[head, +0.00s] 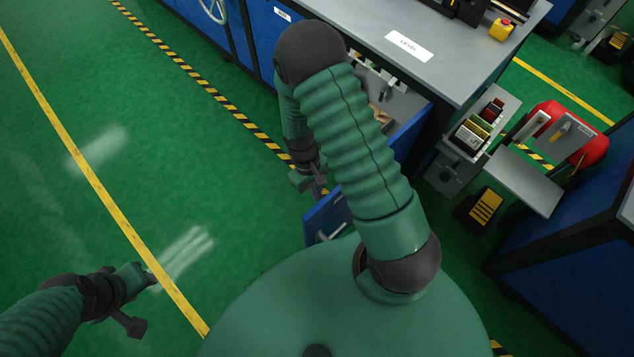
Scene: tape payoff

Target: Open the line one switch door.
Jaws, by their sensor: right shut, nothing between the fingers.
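A blue panel (326,216) stands out from the grey bench, and a blue part (412,140) shows on the other side of my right arm. My arm hides the stretch between, so I cannot tell whether they are one piece or whether this is the line one switch door. Light-coloured contents show in an open space behind it. My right gripper (317,188) is shut and empty, pointing down just above the panel's left end; I cannot tell if it touches. My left gripper (143,292) is low at the left over the floor, far from the panel; its jaws are unclear.
The grey bench top (455,55) carries a white label and a yellow box with a red button (502,30). Blue cabinets (262,30) with a handwheel stand at the back. A red machine (570,130) is at right. Green floor at left is clear.

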